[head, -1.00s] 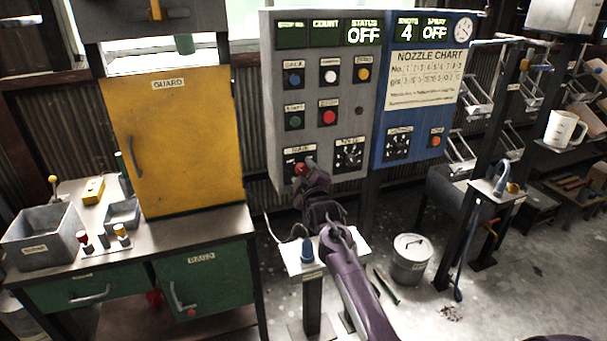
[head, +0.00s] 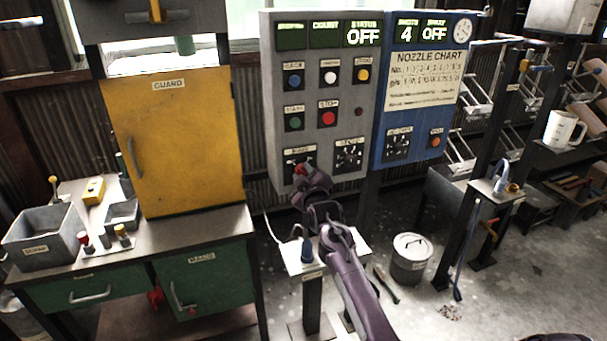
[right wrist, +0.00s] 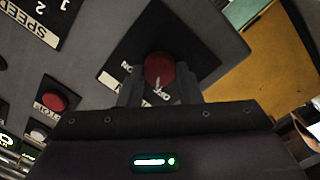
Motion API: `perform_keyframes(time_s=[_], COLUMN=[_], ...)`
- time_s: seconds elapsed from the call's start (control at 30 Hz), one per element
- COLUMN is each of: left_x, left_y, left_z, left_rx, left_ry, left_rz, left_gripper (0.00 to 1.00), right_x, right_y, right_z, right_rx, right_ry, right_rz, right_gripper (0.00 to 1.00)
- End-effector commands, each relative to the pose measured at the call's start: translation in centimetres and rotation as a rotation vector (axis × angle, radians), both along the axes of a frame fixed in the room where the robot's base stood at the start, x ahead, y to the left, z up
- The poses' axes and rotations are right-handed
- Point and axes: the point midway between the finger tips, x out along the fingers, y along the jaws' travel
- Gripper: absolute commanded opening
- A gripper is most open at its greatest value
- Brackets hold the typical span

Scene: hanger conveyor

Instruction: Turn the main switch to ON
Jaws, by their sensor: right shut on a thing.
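The main switch is a red knob (right wrist: 158,68) on a black plate, low on the grey control panel (head: 345,100). In the right wrist view the knob sits between the fingers of my right gripper (right wrist: 160,88), which is shut on it. A white mark shows on the knob, close to white lettering partly hidden by the fingers; I cannot read the position surely. In the head view the right gripper (head: 304,179) reaches up to the switch and covers most of it. The status display (head: 363,34) reads OFF. My left gripper is not in view.
The speed dial (head: 349,155) is just right of the switch. Red stop (head: 328,118) and green start (head: 294,119) buttons are above. A small stand with a blue-handled thing (head: 307,250) is below my right arm. A yellow guard door (head: 185,140) stands to the left.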

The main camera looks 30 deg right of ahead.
Motion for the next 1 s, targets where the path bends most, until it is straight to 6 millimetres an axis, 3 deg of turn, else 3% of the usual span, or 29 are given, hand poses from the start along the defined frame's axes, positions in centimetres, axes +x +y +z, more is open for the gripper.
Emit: perform_keyframes(time_s=[1.0], left_x=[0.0], left_y=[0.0], left_z=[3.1], left_rx=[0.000], left_ry=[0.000], left_rz=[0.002], left_gripper=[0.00], right_x=[0.0], right_y=[-0.3], right_z=[0.4], right_rx=[0.929], right_ry=[-0.224], right_rz=[-0.001], right_gripper=[0.09])
